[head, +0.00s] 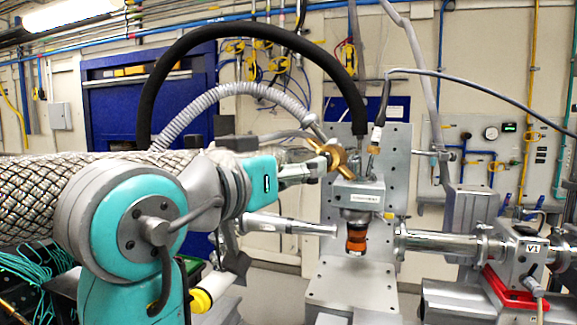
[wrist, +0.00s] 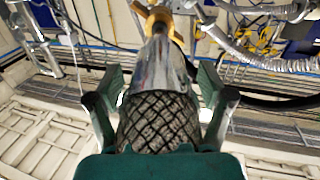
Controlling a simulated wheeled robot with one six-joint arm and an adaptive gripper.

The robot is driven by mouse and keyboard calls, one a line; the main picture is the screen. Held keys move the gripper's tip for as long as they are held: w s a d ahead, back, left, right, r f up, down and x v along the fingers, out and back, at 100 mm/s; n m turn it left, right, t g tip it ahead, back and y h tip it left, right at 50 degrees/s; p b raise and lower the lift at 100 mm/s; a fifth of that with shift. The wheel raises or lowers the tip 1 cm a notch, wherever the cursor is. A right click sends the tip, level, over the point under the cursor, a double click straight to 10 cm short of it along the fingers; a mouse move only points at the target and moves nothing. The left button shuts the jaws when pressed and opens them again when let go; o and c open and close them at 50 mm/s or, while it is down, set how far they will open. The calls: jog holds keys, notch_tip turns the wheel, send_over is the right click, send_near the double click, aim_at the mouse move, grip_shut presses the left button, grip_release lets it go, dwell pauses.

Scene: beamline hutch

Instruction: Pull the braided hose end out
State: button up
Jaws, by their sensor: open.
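In the wrist view a braided hose end (wrist: 158,122) with a dark diamond weave and a shiny metal sleeve (wrist: 160,70) runs up to a brass-coloured fitting (wrist: 160,17). My gripper (wrist: 161,72) is open, one finger on each side of the hose end; whether either finger touches it I cannot tell. In the head view my gripper (head: 308,170) is beside the brass fitting (head: 330,153), above the grey block. A thick, pale braided hose (head: 50,190) spans the left behind my arm; its end is hidden there.
A black hose (head: 240,32) arches over the gripper, with a grey corrugated hose (head: 235,92) below it. An upright metal plate (head: 397,150) stands behind the fitting. An orange-ringed part (head: 356,238) hangs below. A steel beam pipe (head: 440,243) lies to the right.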

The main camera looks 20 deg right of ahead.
jog(key=v, duration=1.1)
jog(key=shift+s+a, duration=0.2)
jog(key=shift+a, duration=0.15)
